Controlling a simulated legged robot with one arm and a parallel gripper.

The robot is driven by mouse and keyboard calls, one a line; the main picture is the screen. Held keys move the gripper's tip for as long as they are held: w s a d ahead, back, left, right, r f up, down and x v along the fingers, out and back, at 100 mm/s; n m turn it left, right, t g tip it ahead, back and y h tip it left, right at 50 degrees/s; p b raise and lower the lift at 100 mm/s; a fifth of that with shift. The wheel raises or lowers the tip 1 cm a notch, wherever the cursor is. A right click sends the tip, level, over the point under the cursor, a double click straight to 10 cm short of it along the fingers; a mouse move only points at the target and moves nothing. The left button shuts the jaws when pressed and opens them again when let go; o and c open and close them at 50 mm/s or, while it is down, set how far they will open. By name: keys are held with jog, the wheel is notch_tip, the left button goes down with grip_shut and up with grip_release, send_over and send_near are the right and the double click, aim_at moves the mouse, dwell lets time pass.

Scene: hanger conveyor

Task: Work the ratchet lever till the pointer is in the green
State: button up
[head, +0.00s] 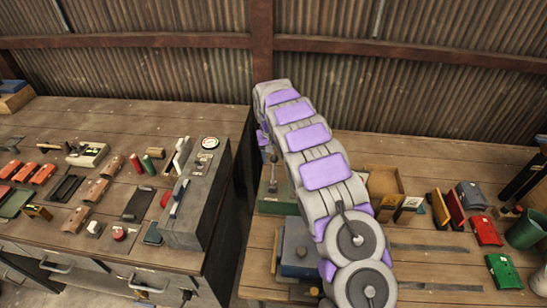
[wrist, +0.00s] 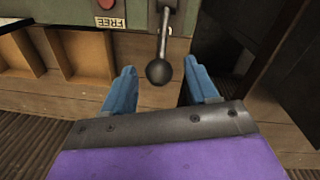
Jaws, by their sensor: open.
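The lever (wrist: 164,35) hangs from the edge of a green housing (wrist: 60,18) in the wrist view and ends in a round black knob (wrist: 160,72). My gripper (wrist: 159,78) is open, with one blue finger on each side of the knob and a gap on both sides. In the head view a lever with a dark knob (head: 273,158) stands at a green housing (head: 279,192), partly hidden by my arm; my fingers are hidden there. A round white dial (head: 210,143) sits on a grey box on the left bench; its pointer is too small to read. No green zone can be made out.
The housing bears a red button (wrist: 106,4) and a label reading FREE (wrist: 111,22), upside down. A wooden tray (head: 384,184) and a grey block (head: 298,250) lie close to my arm. The left bench (head: 110,112) holds many tools.

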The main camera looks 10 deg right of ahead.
jog(key=shift+f, duration=0.25)
grip_shut()
dwell(0.4)
